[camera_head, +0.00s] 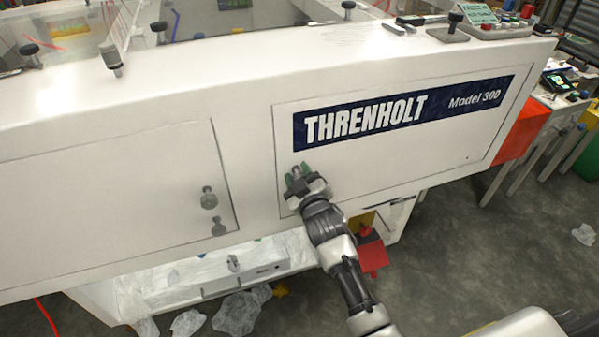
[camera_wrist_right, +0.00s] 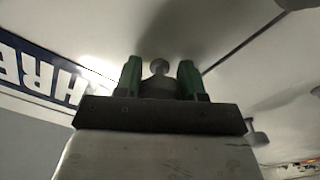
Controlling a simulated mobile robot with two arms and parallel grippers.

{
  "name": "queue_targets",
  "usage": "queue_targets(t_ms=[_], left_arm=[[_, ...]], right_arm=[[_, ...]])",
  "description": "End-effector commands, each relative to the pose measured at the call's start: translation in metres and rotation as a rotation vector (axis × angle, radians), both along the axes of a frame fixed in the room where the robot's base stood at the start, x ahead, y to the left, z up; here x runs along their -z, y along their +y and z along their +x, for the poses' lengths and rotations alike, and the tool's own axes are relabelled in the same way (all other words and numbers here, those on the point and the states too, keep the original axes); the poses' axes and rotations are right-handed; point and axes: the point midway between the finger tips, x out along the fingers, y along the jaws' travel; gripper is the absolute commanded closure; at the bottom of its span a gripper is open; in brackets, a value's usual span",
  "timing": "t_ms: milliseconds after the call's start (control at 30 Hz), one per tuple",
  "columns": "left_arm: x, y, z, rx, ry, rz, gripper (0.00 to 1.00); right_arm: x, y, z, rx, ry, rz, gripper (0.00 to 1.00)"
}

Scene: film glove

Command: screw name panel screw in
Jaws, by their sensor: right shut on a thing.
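The white name panel (camera_head: 400,150) bears a dark blue THRENHOLT Model 300 plate (camera_head: 405,110). It sits in the machine's front. My right gripper (camera_head: 299,171) reaches up to the panel's lower left part. In the wrist view my right gripper (camera_wrist_right: 160,76) has its green fingers on either side of a round grey screw head (camera_wrist_right: 159,67) and is shut on it. The screw's shank is hidden, so I cannot tell how deep it sits. The plate also shows upside down in the wrist view (camera_wrist_right: 38,75). My left gripper is not in view.
The panel on the left carries a grey knob (camera_head: 209,198). Several black-knobbed posts, such as one (camera_head: 112,58), stand along the machine's top edge. Plastic-wrapped goods (camera_head: 180,280) lie below, and a red part (camera_head: 372,255) is beside my right arm. Floor at right is mostly clear.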

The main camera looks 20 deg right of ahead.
Motion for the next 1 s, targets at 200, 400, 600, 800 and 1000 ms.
queue_targets(t_ms=[200,400,600,800,1000], left_arm=[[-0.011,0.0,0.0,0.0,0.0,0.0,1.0],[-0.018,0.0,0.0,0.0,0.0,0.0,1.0],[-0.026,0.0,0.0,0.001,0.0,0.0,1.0],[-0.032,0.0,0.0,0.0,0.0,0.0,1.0],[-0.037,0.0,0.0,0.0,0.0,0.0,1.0]], right_arm=[[0.0,0.001,0.0,0.001,0.01,0.208,0.85],[0.0,0.001,0.0,0.001,0.017,0.398,0.85],[0.0,0.002,0.0,0.0,0.023,0.588,0.85],[0.0,0.002,0.0,0.001,0.03,0.776,0.85],[0.001,0.002,0.0,0.002,0.036,0.966,0.85]])
